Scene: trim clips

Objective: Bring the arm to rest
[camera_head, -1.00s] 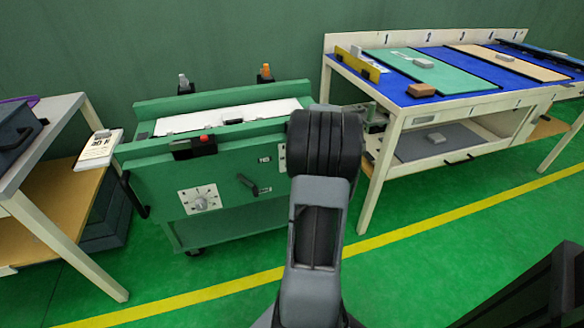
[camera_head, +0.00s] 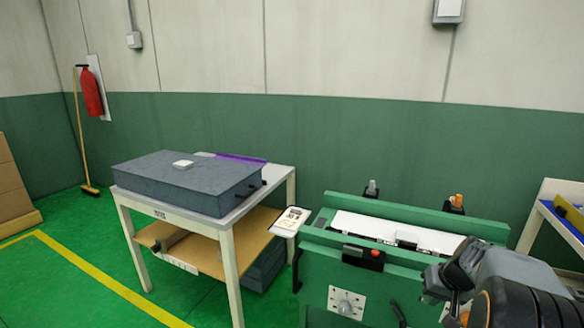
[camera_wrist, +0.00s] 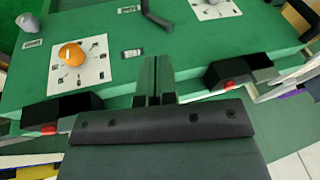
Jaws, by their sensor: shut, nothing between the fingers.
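My arm (camera_head: 510,285) shows at the lower right of the head view, bent and close to the green machine (camera_head: 405,215). My gripper (camera_wrist: 154,72) is in the middle of the wrist view, its two fingers together with nothing between them. Beyond the fingers is the machine's green front panel (camera_wrist: 190,55), with an orange knob (camera_wrist: 72,54) on a white dial plate. I cannot tell the distance between the fingertips and the panel. In the head view my arm hides the machine's lower right part.
A table (camera_head: 205,232) with a dark grey case (camera_head: 185,182) stands left of the machine. A white card (camera_head: 291,222) sits between them. Part of a blue-topped bench (camera_head: 570,217) shows at the right edge. Green floor (camera_head: 70,270) is clear at the left.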

